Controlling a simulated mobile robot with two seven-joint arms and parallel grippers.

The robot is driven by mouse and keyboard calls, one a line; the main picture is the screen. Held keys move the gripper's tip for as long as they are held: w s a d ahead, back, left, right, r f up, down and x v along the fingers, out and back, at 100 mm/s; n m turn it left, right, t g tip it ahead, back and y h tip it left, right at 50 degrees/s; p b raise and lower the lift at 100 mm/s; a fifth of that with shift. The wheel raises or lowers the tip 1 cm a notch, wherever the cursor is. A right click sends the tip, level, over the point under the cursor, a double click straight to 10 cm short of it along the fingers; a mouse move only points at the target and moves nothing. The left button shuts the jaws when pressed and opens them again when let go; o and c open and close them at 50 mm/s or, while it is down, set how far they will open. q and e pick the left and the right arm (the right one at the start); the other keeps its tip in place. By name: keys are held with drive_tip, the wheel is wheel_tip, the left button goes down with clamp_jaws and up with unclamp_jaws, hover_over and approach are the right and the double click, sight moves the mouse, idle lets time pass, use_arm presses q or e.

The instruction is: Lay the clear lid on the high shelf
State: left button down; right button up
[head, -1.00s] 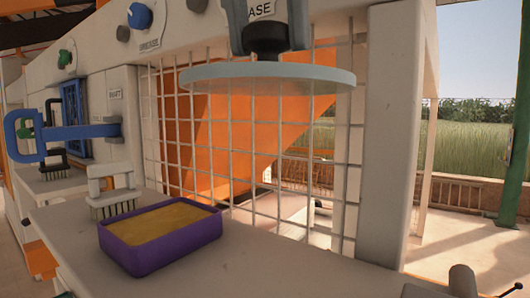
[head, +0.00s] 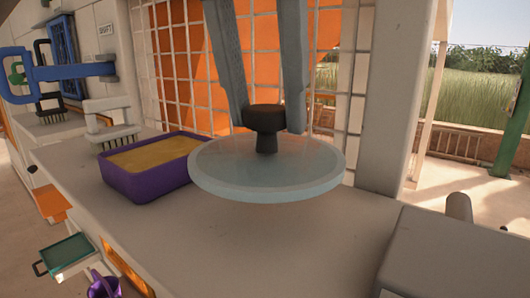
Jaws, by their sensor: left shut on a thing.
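The clear lid (head: 225,170) is a round, pale, see-through disc with a dark knob (head: 265,143) at its centre. My left gripper (head: 265,116) comes down from the top of the head view with its two grey fingers shut on the knob. The lid hangs nearly level, seemingly above the worktop, with its left edge next to the purple tub in the picture. I cannot make out a high shelf in this view. My right gripper is not in view.
The purple tub (head: 148,182) with yellow filling stands on the pale worktop (head: 250,245). A grey brush (head: 108,118) and a blue clamp-like handle (head: 60,67) are at the left. A white grid (head: 180,85) rises behind. A grey block (head: 455,255) fills the lower right.

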sight(261, 133)
use_arm(q)
drive_tip(key=shift+f, duration=2.6)
drive_tip(key=shift+f, duration=0.1)
drive_tip(key=shift+c, duration=1.9)
unclamp_jaws()
drive_tip(key=v, duration=1.2)
